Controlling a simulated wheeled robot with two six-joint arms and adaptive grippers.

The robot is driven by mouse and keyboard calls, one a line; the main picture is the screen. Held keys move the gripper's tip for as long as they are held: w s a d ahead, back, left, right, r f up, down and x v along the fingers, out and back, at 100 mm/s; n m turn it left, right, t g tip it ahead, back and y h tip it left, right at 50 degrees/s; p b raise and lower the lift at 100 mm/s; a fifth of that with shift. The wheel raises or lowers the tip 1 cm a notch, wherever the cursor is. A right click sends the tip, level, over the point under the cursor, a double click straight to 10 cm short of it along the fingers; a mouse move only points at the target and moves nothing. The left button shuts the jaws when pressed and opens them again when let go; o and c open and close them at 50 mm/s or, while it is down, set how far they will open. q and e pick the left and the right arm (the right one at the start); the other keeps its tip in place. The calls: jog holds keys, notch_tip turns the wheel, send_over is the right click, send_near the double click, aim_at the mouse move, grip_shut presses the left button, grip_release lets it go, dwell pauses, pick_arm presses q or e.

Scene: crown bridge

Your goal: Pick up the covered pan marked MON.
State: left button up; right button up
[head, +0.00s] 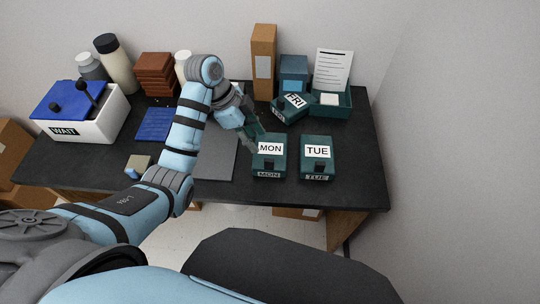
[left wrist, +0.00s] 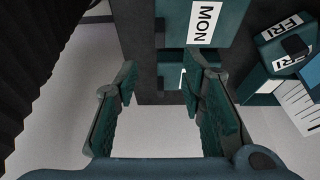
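The covered pan marked MON (head: 269,163) is a dark green box with a white label on its lid and a dark knob. It sits upright on the black table, right of centre. It also shows at the top of the left wrist view (left wrist: 225,22), partly cut off. My left gripper (head: 256,138) is by its far left corner. In the left wrist view the gripper's fingers (left wrist: 160,78) are apart with nothing between them. The right finger overlaps the pan's edge in that view; I cannot tell whether they touch. My right gripper is not in view.
A matching TUE pan (head: 317,163) stands close to the right. A FRI pan (head: 287,108) sits turned behind, beside an open green tray (head: 343,106). A grey mat (head: 218,163) lies left. A white WAIT bin (head: 98,121) with a blue lid stands far left.

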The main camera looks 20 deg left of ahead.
aim_at(268, 160)
pick_arm(q)
jog(key=x, duration=1.2)
jog(key=shift+s+a+f+b, duration=0.1)
jog(key=shift+a+f+b, duration=0.1)
jog(key=shift+b, duration=0.15)
grip_shut()
